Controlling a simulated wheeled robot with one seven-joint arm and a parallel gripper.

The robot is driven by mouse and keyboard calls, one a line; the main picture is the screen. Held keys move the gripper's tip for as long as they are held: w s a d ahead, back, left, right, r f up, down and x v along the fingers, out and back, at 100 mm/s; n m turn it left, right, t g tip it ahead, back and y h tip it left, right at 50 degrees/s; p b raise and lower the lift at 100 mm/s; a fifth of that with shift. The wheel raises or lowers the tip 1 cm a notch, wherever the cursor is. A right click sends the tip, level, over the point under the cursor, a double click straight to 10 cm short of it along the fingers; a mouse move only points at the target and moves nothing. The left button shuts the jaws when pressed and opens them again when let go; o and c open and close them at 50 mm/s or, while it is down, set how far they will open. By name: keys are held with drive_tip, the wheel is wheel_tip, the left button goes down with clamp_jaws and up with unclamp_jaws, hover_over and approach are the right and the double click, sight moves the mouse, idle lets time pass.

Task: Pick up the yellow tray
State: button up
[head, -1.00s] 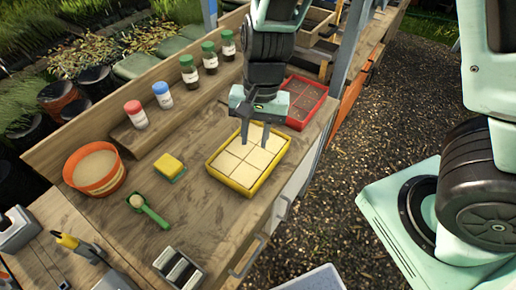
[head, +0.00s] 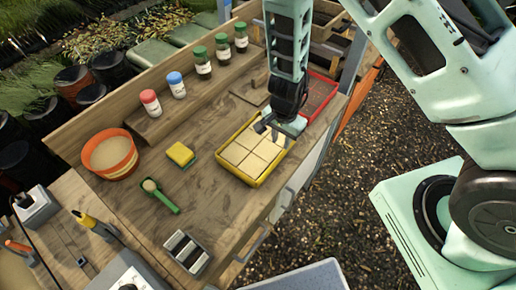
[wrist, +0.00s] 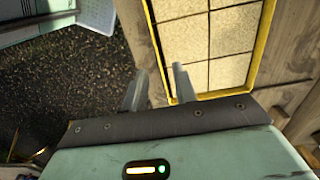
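The yellow tray (head: 221,171) lies flat on the wooden bench, near its right edge, and holds several pale square blocks. In the wrist view its yellow rim (wrist: 263,50) frames the blocks. My gripper (head: 273,134) is low over the tray's far right side and hides part of that rim in the head view. In the wrist view the gripper (wrist: 158,70) has its two fingers apart with a gap between them. The tray's near long rim seems to run between them, one finger outside and one over the blocks. Contact cannot be told.
A red tray (head: 321,92) stands just behind my gripper. A yellow sponge (head: 181,154), a green scoop (head: 160,196) and an orange pot (head: 110,155) are to the left. Several capped bottles line the back shelf. Gravel ground (head: 335,190) lies beyond the bench's right edge.

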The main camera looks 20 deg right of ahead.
sight(279, 155)
drive_tip(key=f, duration=0.2)
drive_tip(key=f+b, duration=0.1)
drive_tip(key=f, duration=0.1)
drive_tip(key=f+b, duration=0.1)
drive_tip(key=f, duration=0.1)
drive_tip(key=shift+s+a+f, duration=0.2)
drive_tip(key=shift+s, duration=0.15)
drive_tip(key=shift+r, duration=0.1)
clamp_jaws()
